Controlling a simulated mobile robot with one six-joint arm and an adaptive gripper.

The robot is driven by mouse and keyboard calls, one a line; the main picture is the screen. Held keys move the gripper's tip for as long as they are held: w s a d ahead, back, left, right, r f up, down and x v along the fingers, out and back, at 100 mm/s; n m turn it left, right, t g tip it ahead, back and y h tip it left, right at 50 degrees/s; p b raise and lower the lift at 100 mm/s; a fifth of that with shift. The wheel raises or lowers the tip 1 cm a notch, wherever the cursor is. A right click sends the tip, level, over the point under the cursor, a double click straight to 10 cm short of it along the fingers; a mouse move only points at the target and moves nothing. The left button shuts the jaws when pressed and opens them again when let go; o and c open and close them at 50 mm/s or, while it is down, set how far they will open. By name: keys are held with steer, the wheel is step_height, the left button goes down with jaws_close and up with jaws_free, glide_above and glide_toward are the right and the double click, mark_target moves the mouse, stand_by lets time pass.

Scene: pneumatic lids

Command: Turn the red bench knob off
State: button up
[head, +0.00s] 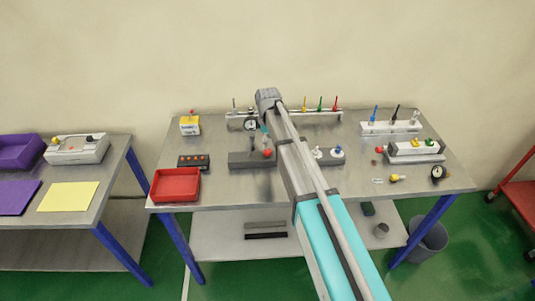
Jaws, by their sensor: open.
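A red knob (268,153) sits at the right part of a dark grey block (245,160) on the middle of the bench. My arm reaches in from the lower right, and its wrist is above the back of the bench. My gripper (266,138) hangs below the wrist, just above the red knob in the picture, and is partly hidden by my arm. It is open, and nothing shows between its fingers. I cannot tell whether it touches the knob. The knob's turn position is too small to read.
The metal bench (215,185) carries a red tray (175,186), a dark button box (193,161), a gauge (251,125) and white valve blocks (391,128). A second white unit (415,150) stands at right. Coloured tools stand along the back. Bare bench lies in front of the dark block.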

mark_target(268, 151)
steer(key=shift+f+b, duration=2.1)
steer(key=shift+f, duration=0.25)
jaws_close()
